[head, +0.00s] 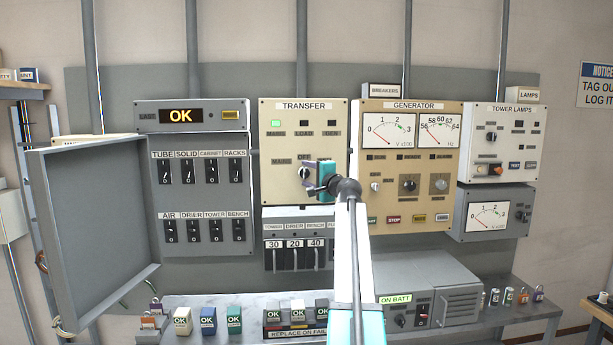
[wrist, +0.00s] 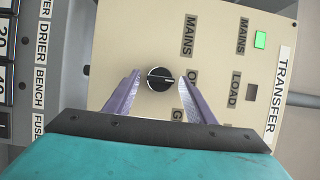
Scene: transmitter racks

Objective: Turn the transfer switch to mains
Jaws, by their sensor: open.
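The transfer switch is a black round knob (wrist: 160,79) with a white pointer line on the cream TRANSFER panel (head: 275,195). In the wrist view the line points right, toward the OFF label, between MAINS and a partly hidden label starting with G. The knob (head: 304,173) also shows in the head view, partly covered by my gripper (head: 312,188). In the wrist view my gripper (wrist: 161,76) is open, with its purple fingers on either side of the knob and gaps left on both sides. I cannot tell whether the fingertips reach its depth.
A green lamp (head: 276,123) is lit over the panel's upper MAINS label. The generator panel (head: 450,158) stands close on the right, a switch panel (head: 200,190) on the left. An open grey door (head: 92,235) juts out at far left. Breakers (head: 295,257) sit below.

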